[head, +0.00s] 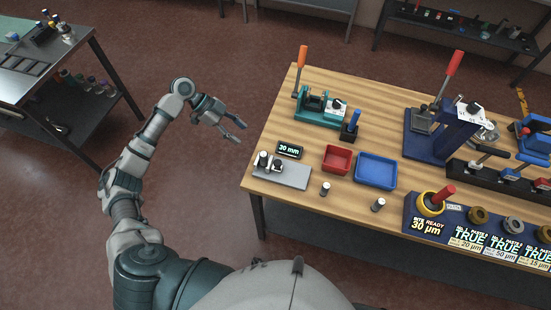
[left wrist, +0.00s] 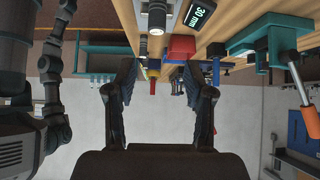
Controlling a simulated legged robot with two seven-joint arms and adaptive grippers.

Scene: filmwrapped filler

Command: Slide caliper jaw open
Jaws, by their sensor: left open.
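The caliper (head: 281,174) appears to be the grey plate with black and metal jaw parts at the left front corner of the wooden table. A small display (head: 289,150) reading "30 mm" stands behind it. I cannot tell how far the jaw is apart. My left gripper (head: 240,131) is open and empty, off the table's left edge, apart from the caliper. In the left wrist view its two fingers (left wrist: 160,82) are spread with nothing between them. The display also shows there (left wrist: 198,14), with a dark caliper part (left wrist: 157,15) left of it. My right gripper is not seen.
A red tray (head: 337,159) and a blue tray (head: 376,171) lie right of the caliper. A teal clamp with an orange handle (head: 301,72) stands behind. Small cylinders (head: 325,189) stand in front. A blue press (head: 440,135) is farther right.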

